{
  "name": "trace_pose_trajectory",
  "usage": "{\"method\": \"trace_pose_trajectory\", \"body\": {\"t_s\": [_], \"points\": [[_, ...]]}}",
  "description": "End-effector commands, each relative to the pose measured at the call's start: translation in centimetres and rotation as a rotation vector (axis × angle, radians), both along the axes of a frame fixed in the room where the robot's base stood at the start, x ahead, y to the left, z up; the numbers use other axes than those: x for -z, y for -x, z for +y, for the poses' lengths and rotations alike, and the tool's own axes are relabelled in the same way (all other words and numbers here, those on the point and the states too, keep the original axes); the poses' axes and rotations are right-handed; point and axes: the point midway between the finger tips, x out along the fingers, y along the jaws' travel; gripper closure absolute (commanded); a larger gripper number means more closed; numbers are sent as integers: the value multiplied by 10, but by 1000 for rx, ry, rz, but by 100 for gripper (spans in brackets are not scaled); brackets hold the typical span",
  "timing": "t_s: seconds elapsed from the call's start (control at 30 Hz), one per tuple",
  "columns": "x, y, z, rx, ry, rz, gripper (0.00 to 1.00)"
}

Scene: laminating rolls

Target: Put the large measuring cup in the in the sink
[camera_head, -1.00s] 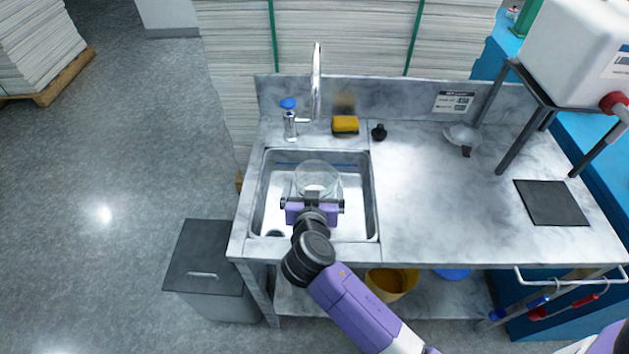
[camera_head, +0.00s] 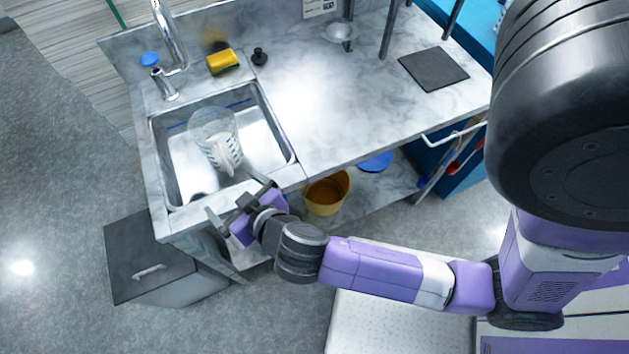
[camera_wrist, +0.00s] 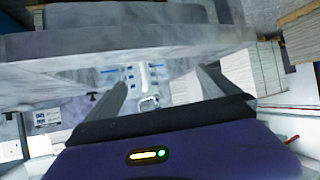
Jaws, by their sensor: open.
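The large clear measuring cup (camera_head: 206,129), with blue markings and a pale handle, is inside the metal sink basin (camera_head: 176,185), its handle toward the front edge. It looks upright. My gripper (camera_head: 238,202) is open and empty at the sink's front edge, apart from the cup and in front of it. In the wrist view, my gripper's two fingers (camera_wrist: 163,85) are spread, and the cup's markings and handle (camera_wrist: 147,76) show beyond them.
The faucet (camera_head: 168,35) stands behind the basin, with a yellow sponge (camera_head: 222,62) and a black stopper (camera_head: 259,57) beside it. The counter right of the sink (camera_head: 330,110) is mostly clear. A grey bin (camera_head: 150,265) stands below left; a yellow bucket (camera_head: 326,195) is underneath.

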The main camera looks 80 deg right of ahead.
Motion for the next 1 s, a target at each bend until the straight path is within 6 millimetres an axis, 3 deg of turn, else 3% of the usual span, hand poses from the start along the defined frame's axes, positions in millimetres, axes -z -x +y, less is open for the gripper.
{"method": "trace_pose_trajectory", "body": {"t_s": [0.03,0.1,0.23,0.33,0.5,0.7,1.0], "points": [[8,21,14,-71,-16,16,0],[10,43,33,-172,-31,15,0],[0,86,60,-327,-48,-18,0],[-20,118,72,-418,-49,-62,0],[-66,164,76,-508,-17,-153,0],[-108,191,68,-536,30,-229,0],[-119,195,64,-537,46,-248,0]]}}
